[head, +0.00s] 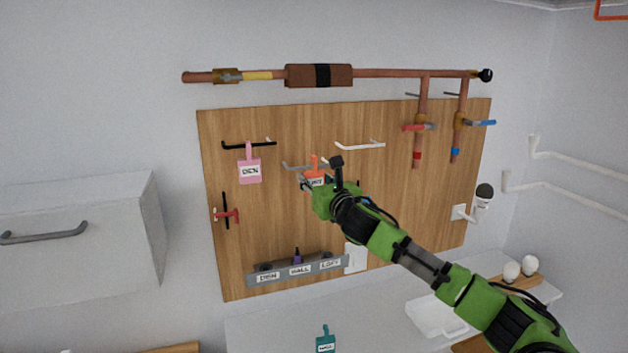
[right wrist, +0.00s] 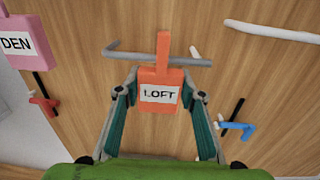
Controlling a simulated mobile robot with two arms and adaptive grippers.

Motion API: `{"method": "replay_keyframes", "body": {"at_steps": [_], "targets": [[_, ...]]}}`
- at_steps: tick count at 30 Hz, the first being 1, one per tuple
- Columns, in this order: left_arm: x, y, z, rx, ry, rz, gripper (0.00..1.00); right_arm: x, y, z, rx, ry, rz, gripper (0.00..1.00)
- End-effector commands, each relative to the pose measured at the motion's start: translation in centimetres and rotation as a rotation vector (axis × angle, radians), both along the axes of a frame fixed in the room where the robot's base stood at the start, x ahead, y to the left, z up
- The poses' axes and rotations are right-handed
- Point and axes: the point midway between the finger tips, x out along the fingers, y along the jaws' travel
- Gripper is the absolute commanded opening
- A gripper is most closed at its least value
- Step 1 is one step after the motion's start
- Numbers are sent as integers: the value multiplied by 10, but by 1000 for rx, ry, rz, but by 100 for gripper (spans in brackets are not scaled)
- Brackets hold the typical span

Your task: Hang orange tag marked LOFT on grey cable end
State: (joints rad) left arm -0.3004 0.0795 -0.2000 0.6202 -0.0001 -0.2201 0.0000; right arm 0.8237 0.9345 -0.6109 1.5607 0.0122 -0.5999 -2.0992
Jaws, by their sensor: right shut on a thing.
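The orange tag (head: 314,178) marked LOFT is held upright between the fingers of my right gripper (head: 320,184) in front of the wooden board. In the right wrist view, the tag (right wrist: 159,78) has its label facing me and a narrow strip pointing up. The grey cable end (right wrist: 135,56), a thin bar with a bent left end, shows on both sides of this strip; it also shows in the head view (head: 295,166). The strip covers part of the bar. I cannot tell whether the strip is around the bar or only in front of it. My left gripper is out of view.
A pink DEN tag (head: 249,170) hangs at the black bar (head: 235,145) on the left. A white bar (head: 360,146) is to the right. Below is a grey strip (head: 254,280) labelled DEN, HALL and LOFT. A teal tag (head: 325,344) is at the bottom. Copper pipes (head: 390,73) run above.

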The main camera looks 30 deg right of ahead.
Motion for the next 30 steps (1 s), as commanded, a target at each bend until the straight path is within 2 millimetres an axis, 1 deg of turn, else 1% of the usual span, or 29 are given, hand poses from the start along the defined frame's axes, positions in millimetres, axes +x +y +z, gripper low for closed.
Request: {"method": "replay_keyframes", "body": {"at_steps": [17, 30], "targets": [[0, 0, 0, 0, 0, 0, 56, 0, 0, -1, -1, 0, 0, 15], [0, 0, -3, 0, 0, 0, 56, 0, 1, -9, 0, 0, 1, 15]]}}
